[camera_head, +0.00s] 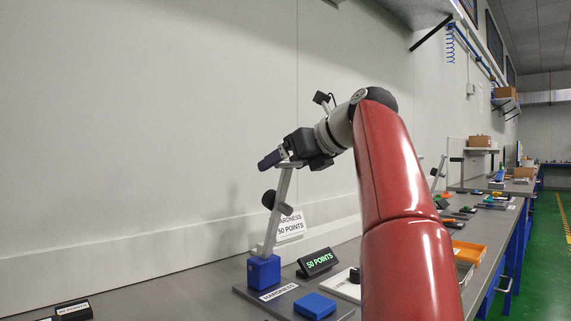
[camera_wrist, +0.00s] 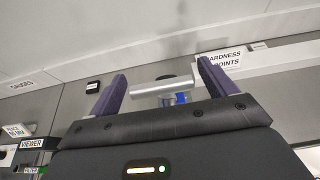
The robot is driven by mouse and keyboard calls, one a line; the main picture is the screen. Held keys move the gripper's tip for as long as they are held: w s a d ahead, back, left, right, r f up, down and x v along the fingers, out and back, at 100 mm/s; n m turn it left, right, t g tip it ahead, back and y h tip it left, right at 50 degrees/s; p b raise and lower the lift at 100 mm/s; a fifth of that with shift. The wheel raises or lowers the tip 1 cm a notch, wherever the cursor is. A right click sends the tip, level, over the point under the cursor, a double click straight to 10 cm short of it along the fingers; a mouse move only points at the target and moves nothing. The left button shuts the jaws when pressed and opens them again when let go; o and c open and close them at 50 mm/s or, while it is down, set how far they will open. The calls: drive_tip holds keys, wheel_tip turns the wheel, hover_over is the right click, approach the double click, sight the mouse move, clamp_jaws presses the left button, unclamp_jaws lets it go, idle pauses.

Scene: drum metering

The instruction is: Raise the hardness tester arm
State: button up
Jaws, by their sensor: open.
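The hardness tester arm (camera_head: 279,210) is a grey bar rising steeply from a blue base block (camera_head: 263,271), leaning slightly right, with a dark round weight (camera_head: 268,200) partway up. A short grey crossbar (camera_head: 290,164) tops it. My gripper (camera_head: 268,161) is at this top end, its dark fingers pointing left. In the wrist view my gripper (camera_wrist: 162,84) is open, with the silver crossbar (camera_wrist: 161,87) showing between its two purple fingers. Whether a finger touches the bar cannot be told. Part of the blue base (camera_wrist: 177,98) shows below the crossbar.
A "50 POINTS" display (camera_head: 317,262), a hardness sign (camera_head: 291,226) and a flat blue block (camera_head: 315,305) are near the tester on the grey bench. Orange trays (camera_head: 468,252) lie farther right, partly behind my red arm. The wall runs behind the bench.

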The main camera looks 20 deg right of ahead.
drive_tip(key=v, duration=0.7)
idle(0.4)
